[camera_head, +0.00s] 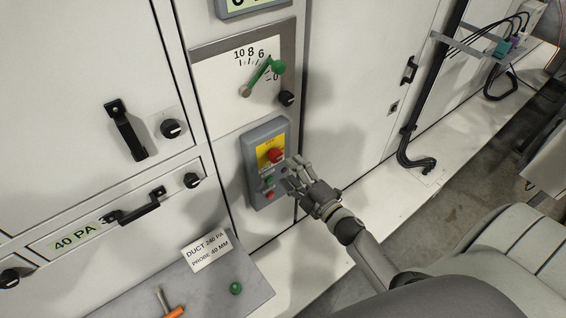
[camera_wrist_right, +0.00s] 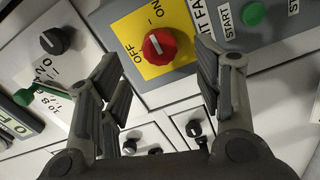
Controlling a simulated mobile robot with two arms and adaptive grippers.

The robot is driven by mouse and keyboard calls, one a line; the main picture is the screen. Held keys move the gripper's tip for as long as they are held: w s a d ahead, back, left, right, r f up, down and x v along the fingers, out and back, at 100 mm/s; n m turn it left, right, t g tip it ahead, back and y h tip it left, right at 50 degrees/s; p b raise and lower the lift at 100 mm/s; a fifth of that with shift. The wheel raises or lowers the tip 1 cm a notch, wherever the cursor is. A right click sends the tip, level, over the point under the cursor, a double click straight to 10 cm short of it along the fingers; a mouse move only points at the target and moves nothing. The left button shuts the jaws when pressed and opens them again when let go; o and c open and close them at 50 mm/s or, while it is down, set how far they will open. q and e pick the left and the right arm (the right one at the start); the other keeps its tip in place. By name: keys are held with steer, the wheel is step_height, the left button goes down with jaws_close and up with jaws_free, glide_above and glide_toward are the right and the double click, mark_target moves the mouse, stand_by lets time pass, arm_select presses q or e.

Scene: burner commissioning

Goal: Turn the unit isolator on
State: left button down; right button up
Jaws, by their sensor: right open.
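The unit isolator is a red rotary knob (camera_head: 275,155) on a yellow plate, on a grey box (camera_head: 253,160) fixed to the white cabinet. In the right wrist view the red knob (camera_wrist_right: 159,46) sits between the words OFF and ON. A pale mark shows on its face, but I cannot tell surely which word it points to. My right gripper (camera_head: 289,172) is just in front of the box, right of and below the knob. In the wrist view my right gripper's fingers (camera_wrist_right: 160,60) are spread wide and empty, one to each side of the knob, apart from it. My left gripper is out of view.
A green START button (camera_wrist_right: 253,14) is beside the isolator. A dial with a green lever (camera_head: 262,75) and a black knob (camera_head: 287,98) are above the box. A grey shelf (camera_head: 215,285) holds an orange-handled tool (camera_head: 172,312). Cables (camera_head: 415,160) hang at right.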

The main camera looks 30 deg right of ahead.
steer(key=s, duration=0.5)
steer(key=shift+s+d, duration=0.1)
steer(key=shift+d, duration=0.25)
steer(key=s+a+f+m+g+h, duration=0.1)
steer(key=s+f+m+g, duration=0.25)
steer(key=f, duration=0.65)
steer(key=s+a+f+m+g+h, duration=0.1)
steer(key=s+f+m+g, duration=0.3)
steer(key=f, duration=0.6)
steer(key=s+a+f+m+g+h, duration=0.1)
steer(key=s+f+m, duration=0.1)
steer(key=s+f, duration=0.5)
steer(key=s+a+f+m+g, duration=0.1)
steer(key=s+f+g, duration=0.3)
steer(key=s+f, duration=0.4)
steer(key=s+a+f+m+g, duration=0.2)
steer(key=s+f+m+g, duration=0.2)
steer(key=s+f, duration=0.4)
steer(key=s, duration=0.7)
steer(key=shift+s+a+f, duration=0.3)
steer(key=shift+s+f, duration=0.05)
steer(key=shift+f, duration=0.05)
steer(key=shift+c, duration=0.4)
